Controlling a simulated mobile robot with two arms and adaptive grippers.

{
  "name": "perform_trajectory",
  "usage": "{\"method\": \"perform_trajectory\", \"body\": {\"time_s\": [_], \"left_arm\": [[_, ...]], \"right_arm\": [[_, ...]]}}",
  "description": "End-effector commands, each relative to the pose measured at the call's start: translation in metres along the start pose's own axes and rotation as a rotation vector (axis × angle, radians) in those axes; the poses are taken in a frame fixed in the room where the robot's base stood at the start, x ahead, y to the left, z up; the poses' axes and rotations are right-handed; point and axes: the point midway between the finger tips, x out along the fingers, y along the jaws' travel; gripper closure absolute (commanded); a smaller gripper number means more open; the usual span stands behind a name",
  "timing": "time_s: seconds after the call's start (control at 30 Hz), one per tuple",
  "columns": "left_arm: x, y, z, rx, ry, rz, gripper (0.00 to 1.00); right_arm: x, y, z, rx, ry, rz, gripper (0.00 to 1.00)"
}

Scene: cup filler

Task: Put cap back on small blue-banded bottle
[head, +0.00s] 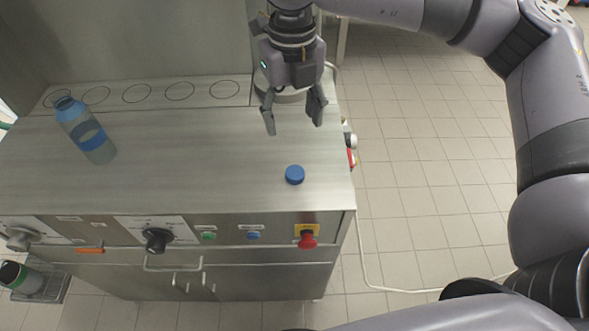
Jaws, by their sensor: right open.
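The small blue-banded bottle (92,143) is translucent blue with a darker blue band. It stands at the left of the steel counter, and its top looks blue; I cannot tell whether that is its bare neck. A blue cap (295,174) lies on the counter near the right front edge. My right gripper (294,118) is open and empty, pointing down, above and behind the cap, apart from it. My left gripper is not in view.
The steel counter (200,160) is clear between bottle and cap. Marked circles (180,91) line its back. Its front has knobs, buttons and a red emergency stop (307,240). A dark bottle with a green band (22,278) sits in a tray at lower left.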

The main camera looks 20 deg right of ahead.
Motion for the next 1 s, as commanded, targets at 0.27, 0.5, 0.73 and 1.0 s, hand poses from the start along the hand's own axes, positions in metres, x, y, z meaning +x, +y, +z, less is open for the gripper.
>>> {"method": "perform_trajectory", "body": {"time_s": [0.27,0.5,0.73,1.0], "left_arm": [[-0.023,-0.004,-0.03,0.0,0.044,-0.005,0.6],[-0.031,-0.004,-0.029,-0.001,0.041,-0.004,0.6],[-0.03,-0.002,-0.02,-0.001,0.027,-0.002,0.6],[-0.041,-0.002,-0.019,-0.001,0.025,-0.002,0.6]], "right_arm": [[0.058,0.0,-0.001,0.0,0.005,0.0,0.43],[0.092,0.0,0.0,0.0,0.001,0.0,0.43],[0.097,0.0,0.0,-0.001,0.0,0.0,0.43],[0.105,-0.001,-0.001,0.0,0.004,-0.001,0.43]]}}
